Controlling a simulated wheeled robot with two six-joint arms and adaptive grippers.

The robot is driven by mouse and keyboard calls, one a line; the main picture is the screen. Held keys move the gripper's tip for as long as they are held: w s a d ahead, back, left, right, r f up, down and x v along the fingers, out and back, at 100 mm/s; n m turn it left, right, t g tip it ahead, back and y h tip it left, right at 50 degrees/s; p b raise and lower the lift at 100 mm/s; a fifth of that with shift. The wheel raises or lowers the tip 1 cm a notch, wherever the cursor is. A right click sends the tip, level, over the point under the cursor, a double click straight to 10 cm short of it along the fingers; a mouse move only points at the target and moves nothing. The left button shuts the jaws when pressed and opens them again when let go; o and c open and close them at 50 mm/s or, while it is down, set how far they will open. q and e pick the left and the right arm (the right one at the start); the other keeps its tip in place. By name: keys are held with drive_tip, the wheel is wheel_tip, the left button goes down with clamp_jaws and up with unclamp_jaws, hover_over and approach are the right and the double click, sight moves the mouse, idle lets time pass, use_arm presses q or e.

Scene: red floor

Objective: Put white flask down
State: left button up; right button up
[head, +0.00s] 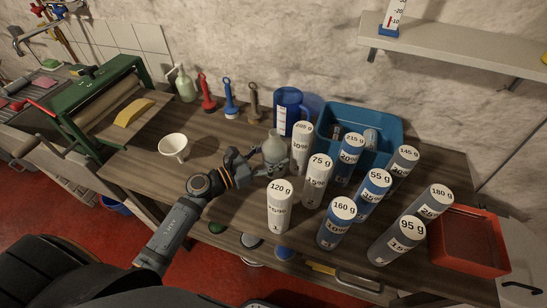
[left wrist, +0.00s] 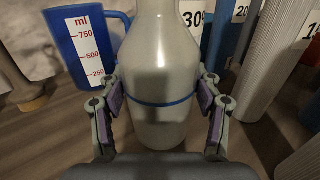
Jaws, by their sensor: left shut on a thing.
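The white flask (head: 274,150) is a pale grey-white bottle with a narrow neck, upright over the wooden table (head: 150,190). It also fills the middle of the left wrist view (left wrist: 162,75), with a blue line around its body. My left gripper (head: 262,165) is shut on the flask from the front left. In the left wrist view its fingers (left wrist: 162,105) press on both sides of the flask's body. I cannot tell whether the flask's base touches the table. My right gripper is out of view.
Several labelled weight cylinders (head: 321,168) stand close to the right of the flask. A blue measuring jug (head: 289,104) stands behind it, beside a blue crate (head: 390,120). A red tray (head: 475,242) is far right. The table's front left is clear.

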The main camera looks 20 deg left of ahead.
use_arm(q)
wheel_tip(320, 180, up, 27)
drive_tip(key=p, duration=0.5)
drive_tip(key=shift+f+p, duration=0.15)
drive_tip(key=shift+p, duration=0.15)
